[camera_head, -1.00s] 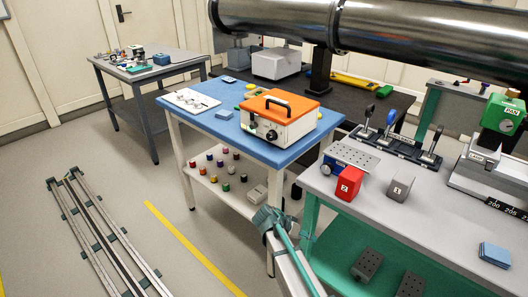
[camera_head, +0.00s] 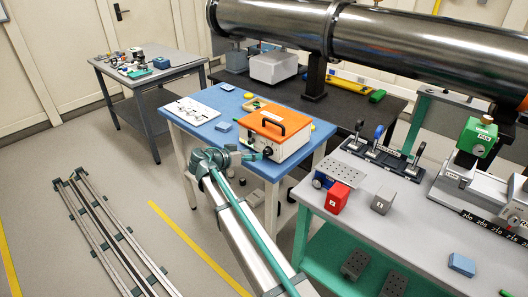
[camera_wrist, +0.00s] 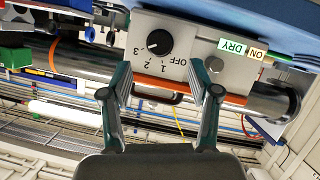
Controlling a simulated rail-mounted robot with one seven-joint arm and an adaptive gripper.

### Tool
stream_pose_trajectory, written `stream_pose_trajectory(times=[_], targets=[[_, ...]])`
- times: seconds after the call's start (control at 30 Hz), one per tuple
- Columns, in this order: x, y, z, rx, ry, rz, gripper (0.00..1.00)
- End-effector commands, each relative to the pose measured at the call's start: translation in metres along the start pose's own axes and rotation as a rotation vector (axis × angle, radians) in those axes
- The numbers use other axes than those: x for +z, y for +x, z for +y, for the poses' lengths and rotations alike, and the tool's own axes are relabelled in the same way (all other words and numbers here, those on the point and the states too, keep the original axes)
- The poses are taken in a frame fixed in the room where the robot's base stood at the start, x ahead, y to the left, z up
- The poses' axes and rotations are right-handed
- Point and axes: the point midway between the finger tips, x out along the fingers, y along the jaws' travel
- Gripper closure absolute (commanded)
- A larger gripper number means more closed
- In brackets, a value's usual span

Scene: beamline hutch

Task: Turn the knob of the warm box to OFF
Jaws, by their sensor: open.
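The warm box (camera_head: 287,146) stands on the blue-topped table, white with an orange lid and a black handle. Its black knob (camera_wrist: 158,42) shows in the wrist view on the front panel, with marks OFF, 1, 2 and 3 around it, upside down. The knob's white pointer seems to face the 3 side, away from OFF. My gripper (camera_wrist: 162,75) is open and empty in front of the panel, its fingers on either side of the knob's line and seemingly short of it. In the head view my gripper (camera_head: 256,156) is at the box's front and partly hides the knob.
The panel also bears a DRY label (camera_wrist: 232,45), an ON label (camera_wrist: 257,53) and a small grey button (camera_wrist: 214,64). A grey bench (camera_head: 405,223) stands at right.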

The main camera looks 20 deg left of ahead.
Motion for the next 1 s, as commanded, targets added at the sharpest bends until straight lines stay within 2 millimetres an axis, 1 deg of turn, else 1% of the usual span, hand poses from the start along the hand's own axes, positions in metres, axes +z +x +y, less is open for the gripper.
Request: stream_pose_trajectory(times=[0.03,0.2,0.4,0.6,0.83,0.87,1.0], targets=[[-0.002,0.011,0.001,0.004,-0.001,-0.002,0.39],[-0.002,0.04,0.001,0.003,0.0,-0.001,0.39],[-0.001,0.064,0.0,0.001,0.0,-0.001,0.39],[0.0,0.072,0.0,0.001,0.0,-0.001,0.39],[0.001,0.072,0.0,0.0,0.0,-0.001,0.39],[0.001,0.072,0.0,0.0,0.0,-0.001,0.42],[0.001,0.072,0.0,0.0,0.0,-0.001,0.65]])
